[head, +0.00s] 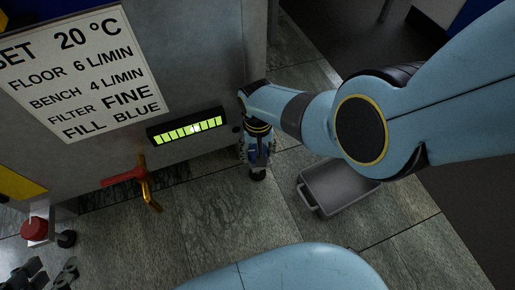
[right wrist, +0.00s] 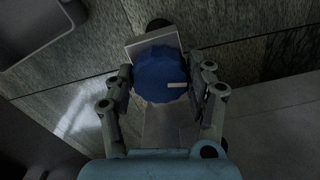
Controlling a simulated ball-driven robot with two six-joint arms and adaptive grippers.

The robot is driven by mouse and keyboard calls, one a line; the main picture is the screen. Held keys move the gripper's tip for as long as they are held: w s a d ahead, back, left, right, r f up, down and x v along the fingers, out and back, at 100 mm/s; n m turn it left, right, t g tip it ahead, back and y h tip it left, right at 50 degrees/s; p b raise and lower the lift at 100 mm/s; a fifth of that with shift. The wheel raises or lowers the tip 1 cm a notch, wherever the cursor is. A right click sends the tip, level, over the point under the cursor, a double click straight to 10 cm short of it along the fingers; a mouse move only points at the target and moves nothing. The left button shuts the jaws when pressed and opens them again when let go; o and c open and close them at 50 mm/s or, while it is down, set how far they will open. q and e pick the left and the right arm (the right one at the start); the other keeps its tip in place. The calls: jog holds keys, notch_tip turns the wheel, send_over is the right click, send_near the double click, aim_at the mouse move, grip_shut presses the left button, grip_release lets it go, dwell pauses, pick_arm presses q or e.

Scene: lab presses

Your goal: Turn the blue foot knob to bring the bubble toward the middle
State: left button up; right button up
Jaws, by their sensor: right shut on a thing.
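The blue foot knob (right wrist: 158,78) shows in the right wrist view, with a pale mark on its face. My right gripper (right wrist: 160,86) is shut on it, one finger on each side. In the head view my right gripper (head: 257,158) is low at the cabinet's right corner and mostly hides the knob. The green level vial (head: 178,132) is on the cabinet's lower front. A bright bubble (head: 196,128) shows in it, slightly right of the middle. My left gripper (head: 48,272) is at the bottom left corner, partly cut off, its dark fingers apart and empty.
A red-handled brass valve (head: 148,188) sticks out left of the vial. A grey tray (head: 338,186) lies on the tiled floor right of the foot. A printed sign (head: 80,70) is above the vial.

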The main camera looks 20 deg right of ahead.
jog(key=n, duration=0.4)
jog(key=shift+d+n, duration=0.15)
jog(key=shift+n, duration=0.15)
jog(key=n, duration=0.4)
jog(key=shift+d+p, duration=0.1)
jog(key=shift+p, duration=0.3)
jog(key=shift+n, duration=0.3)
jog(key=o, duration=1.2)
jog(key=shift+r, duration=3.7)
